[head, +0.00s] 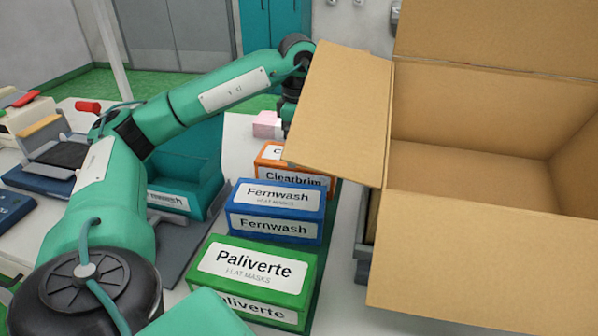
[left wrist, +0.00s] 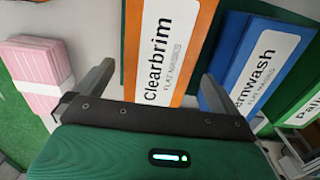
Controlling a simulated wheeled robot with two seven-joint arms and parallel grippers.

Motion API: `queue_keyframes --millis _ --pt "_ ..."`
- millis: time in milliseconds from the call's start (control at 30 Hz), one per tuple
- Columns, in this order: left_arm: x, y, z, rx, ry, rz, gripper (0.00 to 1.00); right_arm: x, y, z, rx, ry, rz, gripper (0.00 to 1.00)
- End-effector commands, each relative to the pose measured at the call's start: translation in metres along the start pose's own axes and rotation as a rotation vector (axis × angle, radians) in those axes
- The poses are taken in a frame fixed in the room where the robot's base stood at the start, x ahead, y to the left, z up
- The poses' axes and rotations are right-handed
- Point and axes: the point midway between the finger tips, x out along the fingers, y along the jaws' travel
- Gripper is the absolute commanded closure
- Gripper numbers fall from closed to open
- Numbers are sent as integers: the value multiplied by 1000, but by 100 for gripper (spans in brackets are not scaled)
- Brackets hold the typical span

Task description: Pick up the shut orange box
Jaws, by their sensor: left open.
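The shut orange box (head: 262,162), labelled Clearbrim, lies at the far end of a row of boxes in the head view. The open carton's flap hides part of it. In the left wrist view the orange box (left wrist: 190,84) stands ahead of my left gripper (left wrist: 158,74). The gripper is open, with one finger towards each side of the box and nothing held. The left finger shows near the box's left edge and the right finger overlaps the neighbouring blue box; I cannot tell whether they touch. In the head view the flap hides the fingertips. My right gripper is in neither view.
A blue Fernwash box (head: 276,211) and a green Paliverte box (head: 255,277) stand nearer in the row. A large open cardboard carton (head: 470,250) fills the right. Pink packs (head: 266,126) lie beyond the orange box. A teal bin (head: 190,165) stands left of the row.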

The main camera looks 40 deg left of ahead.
Motion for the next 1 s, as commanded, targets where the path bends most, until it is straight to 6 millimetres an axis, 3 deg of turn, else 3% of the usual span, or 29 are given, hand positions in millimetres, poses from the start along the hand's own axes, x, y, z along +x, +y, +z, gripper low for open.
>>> queue_keyframes --millis 267,533,867,1000 --pt "23 0 -1 0 1 -1 0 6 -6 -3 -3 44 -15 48" --pt "62 1 -2 0 1 0 0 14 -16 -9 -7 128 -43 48" --pt "69 1 -1 0 -1 1 0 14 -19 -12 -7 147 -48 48" --pt "69 1 -1 0 -1 1 28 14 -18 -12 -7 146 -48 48"
